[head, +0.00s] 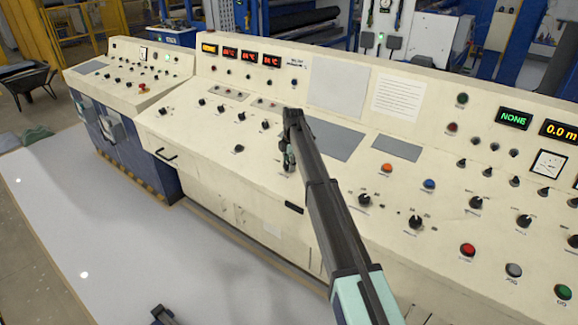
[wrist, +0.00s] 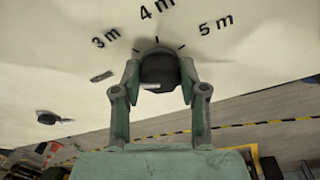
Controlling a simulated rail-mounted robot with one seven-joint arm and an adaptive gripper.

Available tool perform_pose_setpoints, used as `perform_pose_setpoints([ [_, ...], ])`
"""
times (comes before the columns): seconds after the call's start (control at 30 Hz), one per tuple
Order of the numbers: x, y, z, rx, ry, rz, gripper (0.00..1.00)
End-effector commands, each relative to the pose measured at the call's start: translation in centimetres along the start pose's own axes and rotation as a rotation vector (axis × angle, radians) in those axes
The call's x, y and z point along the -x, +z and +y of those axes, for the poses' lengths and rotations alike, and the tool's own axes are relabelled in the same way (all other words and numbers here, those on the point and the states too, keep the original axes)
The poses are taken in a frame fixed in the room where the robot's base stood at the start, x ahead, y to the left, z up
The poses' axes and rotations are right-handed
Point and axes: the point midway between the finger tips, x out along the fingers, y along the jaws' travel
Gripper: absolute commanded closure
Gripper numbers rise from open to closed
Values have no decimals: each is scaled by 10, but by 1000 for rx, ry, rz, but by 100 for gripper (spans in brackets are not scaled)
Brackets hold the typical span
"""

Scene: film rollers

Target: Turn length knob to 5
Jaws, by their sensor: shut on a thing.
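The length knob (wrist: 158,68) is dark and round, on the cream panel in the wrist view. Printed labels "3 m" (wrist: 106,38), "4 m" (wrist: 157,9) and "5 m" (wrist: 216,25) fan around its far side, with short tick marks. My gripper (wrist: 160,74) is shut on the knob, one finger on each side. I cannot tell which label the knob points at. In the head view my gripper (head: 288,158) reaches down to the sloping front of the console (head: 228,175), and my arm hides much of the area there.
Another dark knob (head: 239,148) lies left of my gripper. An orange button (head: 387,168) and a blue button (head: 429,184) are to the right, with several more knobs. Displays read "NONE" (head: 513,118) and "0.0 m" (head: 562,131). Pale floor lies in front of the console.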

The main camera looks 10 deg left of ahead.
Motion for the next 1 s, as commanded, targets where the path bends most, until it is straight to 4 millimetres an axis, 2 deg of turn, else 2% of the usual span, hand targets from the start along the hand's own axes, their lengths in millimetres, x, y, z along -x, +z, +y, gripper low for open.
perform_pose_setpoints([
  [1.0,-3,-4,-7,-933,210,0,92],
])
